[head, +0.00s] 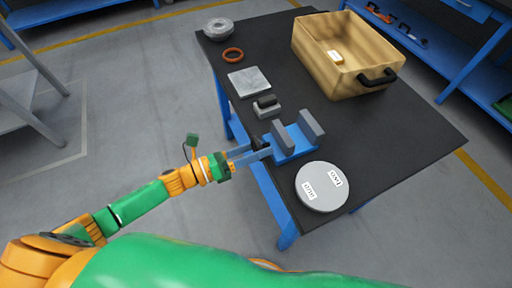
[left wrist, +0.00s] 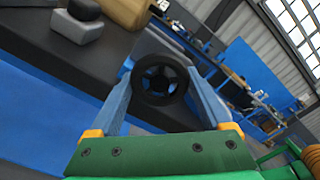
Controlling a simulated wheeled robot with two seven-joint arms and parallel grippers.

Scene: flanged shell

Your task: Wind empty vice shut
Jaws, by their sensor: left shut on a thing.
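The vice (head: 290,153) has a blue body and two grey jaws. It sits at the near left edge of the dark table, its jaws apart with an empty gap between them. Its black round handwheel (head: 257,143) faces my left arm. My left gripper (head: 256,150) is shut on the handwheel. In the left wrist view the handwheel (left wrist: 160,80) shows as a black ring between the two blue fingers, and the vice behind it is mostly hidden. My right gripper is not in view.
On the dark table (head: 400,150) a round grey disc with two labels (head: 322,187) lies close beside the vice. A grey block with a black top (head: 267,108), a square plate (head: 249,81), an orange ring (head: 232,55) and a grey flanged part (head: 218,29) line the left side. A wooden box (head: 345,75) stands behind.

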